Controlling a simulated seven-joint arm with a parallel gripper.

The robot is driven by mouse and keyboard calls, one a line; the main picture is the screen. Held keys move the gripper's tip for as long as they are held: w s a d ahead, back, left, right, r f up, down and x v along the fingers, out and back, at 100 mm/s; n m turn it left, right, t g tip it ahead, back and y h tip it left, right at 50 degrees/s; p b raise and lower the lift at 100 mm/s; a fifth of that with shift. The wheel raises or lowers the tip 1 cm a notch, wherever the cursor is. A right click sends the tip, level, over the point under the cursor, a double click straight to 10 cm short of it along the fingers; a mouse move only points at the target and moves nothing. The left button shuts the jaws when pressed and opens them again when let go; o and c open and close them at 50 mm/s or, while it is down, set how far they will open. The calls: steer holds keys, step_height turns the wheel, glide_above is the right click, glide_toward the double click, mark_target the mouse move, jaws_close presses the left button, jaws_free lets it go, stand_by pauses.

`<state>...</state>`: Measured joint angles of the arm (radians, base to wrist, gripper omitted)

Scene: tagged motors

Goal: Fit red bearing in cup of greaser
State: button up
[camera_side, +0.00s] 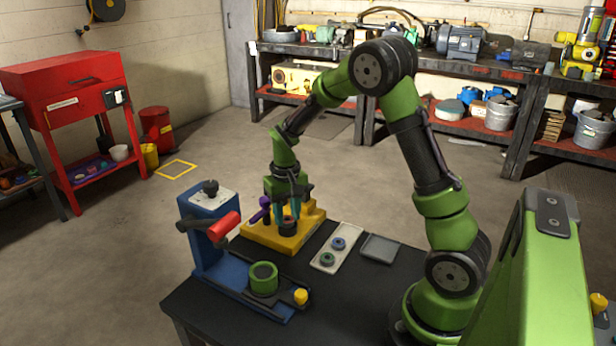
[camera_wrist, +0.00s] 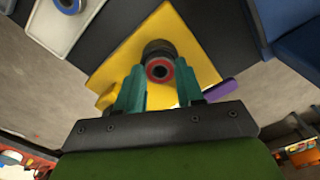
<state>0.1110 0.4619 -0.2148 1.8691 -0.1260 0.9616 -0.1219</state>
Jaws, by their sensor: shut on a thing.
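The red bearing (camera_wrist: 160,69) is a ring with a red face and dark centre. It sits between the teal fingertips of my gripper (camera_wrist: 158,82), which is shut on it. In the side view my gripper (camera_side: 289,208) points down over a yellow fixture (camera_side: 268,232) with a purple lever (camera_side: 259,211). A dark round part (camera_side: 290,223) shows just under the fingers; the wrist view cannot tell whether the bearing touches it. The blue machine (camera_side: 212,248), which looks like the greaser, has a red handle (camera_side: 224,226) and a green cup (camera_side: 264,278) on its base.
A pale tray (camera_side: 322,264) holds a blue bearing (camera_side: 338,244) and a green bearing (camera_side: 327,259). An empty grey tray (camera_side: 379,248) lies beside it. A yellow knob (camera_side: 301,297) stands close to the green cup. The dark table (camera_side: 330,310) is bare at the front.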

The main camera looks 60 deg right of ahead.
stand_by(0.3)
steer(key=o, duration=1)
steer(key=shift+r, duration=3.3)
steer(key=shift+s+a+f, duration=0.35)
steer(key=shift+s+a, duration=0.05)
steer(key=s+a+r+t, duration=0.2)
steer(key=s+a+r, duration=0.2)
steer(key=s, duration=0.1)
steer(key=s+a+r+n+t+y, duration=0.1)
steer(key=s+a+r+t, duration=0.1)
steer(key=s+a+r, duration=0.2)
steer(key=s+a+r+n+t+y, duration=0.1)
steer(key=s+a+r+t, duration=0.2)
steer(key=s+a+r, duration=0.1)
steer(key=shift+s+a+r, duration=0.25)
steer(key=shift+s+a, duration=0.6)
steer(key=shift+a, duration=0.15)
